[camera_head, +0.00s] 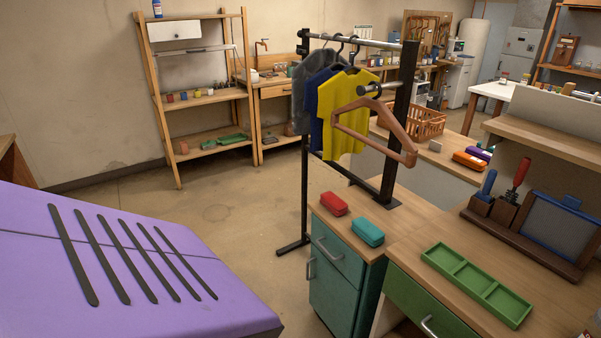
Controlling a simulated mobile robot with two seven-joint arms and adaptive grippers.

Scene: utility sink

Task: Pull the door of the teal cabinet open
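The teal cabinet (371,284) stands low in the middle right of the head view, under a wooden top. Its upper front panel has a slanting metal bar handle (328,250). Below it is the teal door (332,301), with an upright metal handle (310,268) near its left edge. The door looks closed, flush with the front. The bottom of the cabinet is cut off by the frame. Neither of my grippers is in view.
A red case (333,204) and a teal case (368,233) lie on the cabinet top. A black clothes rack (305,190) with shirts and a brown hanger stands behind. A green-drawer counter (428,312) adjoins at right. Floor (235,215) left of the cabinet is clear.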

